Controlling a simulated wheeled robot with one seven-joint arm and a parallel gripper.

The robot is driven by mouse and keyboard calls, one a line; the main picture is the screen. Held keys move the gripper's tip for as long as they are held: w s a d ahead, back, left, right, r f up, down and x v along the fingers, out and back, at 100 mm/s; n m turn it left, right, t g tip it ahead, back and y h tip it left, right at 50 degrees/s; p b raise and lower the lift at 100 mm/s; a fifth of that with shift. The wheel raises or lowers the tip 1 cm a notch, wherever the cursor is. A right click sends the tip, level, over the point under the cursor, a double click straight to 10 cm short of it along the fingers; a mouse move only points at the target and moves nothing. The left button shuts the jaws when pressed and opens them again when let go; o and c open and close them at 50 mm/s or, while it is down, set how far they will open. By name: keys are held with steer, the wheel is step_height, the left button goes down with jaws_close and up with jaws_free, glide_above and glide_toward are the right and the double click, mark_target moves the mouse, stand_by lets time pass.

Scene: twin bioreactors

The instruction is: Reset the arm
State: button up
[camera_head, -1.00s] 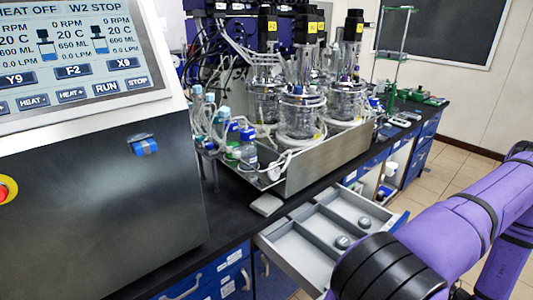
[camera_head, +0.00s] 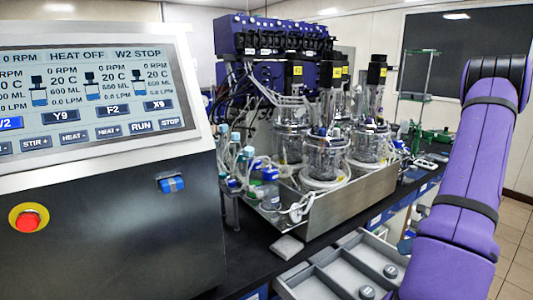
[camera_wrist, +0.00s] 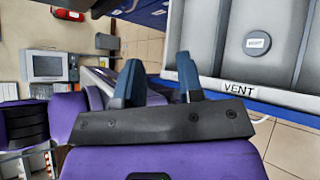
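My purple arm rises on the right side of the head view, folded upward at the elbow. My gripper (camera_wrist: 160,82) shows in the wrist view, with two dark blue fingers standing apart and nothing between them. It is in the air beside the open drawer (camera_wrist: 225,83), which has a label reading VENT and holds a round grey cap marked VENT (camera_wrist: 257,43). In the head view my gripper cannot be made out. The drawer (camera_head: 325,284) also shows there, pulled out below the bench, with small round caps in it.
A control console (camera_head: 100,215) with a screen and a red stop button (camera_head: 28,218) stands at the left. Glass bioreactors (camera_head: 325,158) stand in a metal tray (camera_head: 345,203) on the black bench. Tiled floor (camera_head: 512,240) is open at the right.

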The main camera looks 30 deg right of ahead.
steer(key=w+a+r+n+g+h, duration=0.2)
steer(key=w+a+r+n+g, duration=0.25)
steer(key=a+r+n, duration=0.45)
steer(key=w+a+r+n+g+h, duration=0.1)
steer(key=w+a+r+n+g, duration=0.3)
steer(key=a+r+n, duration=0.5)
steer(key=s+a+r+n+t+h, duration=0.2)
steer(key=s+a+r+n+h, duration=0.1)
steer(key=a+r+n, duration=0.4)
steer(key=s+a+r+n+t+h, duration=0.3)
steer(key=s+a+r+n, duration=0.3)
steer(key=a+n, duration=0.5)
steer(key=shift+r, duration=0.55)
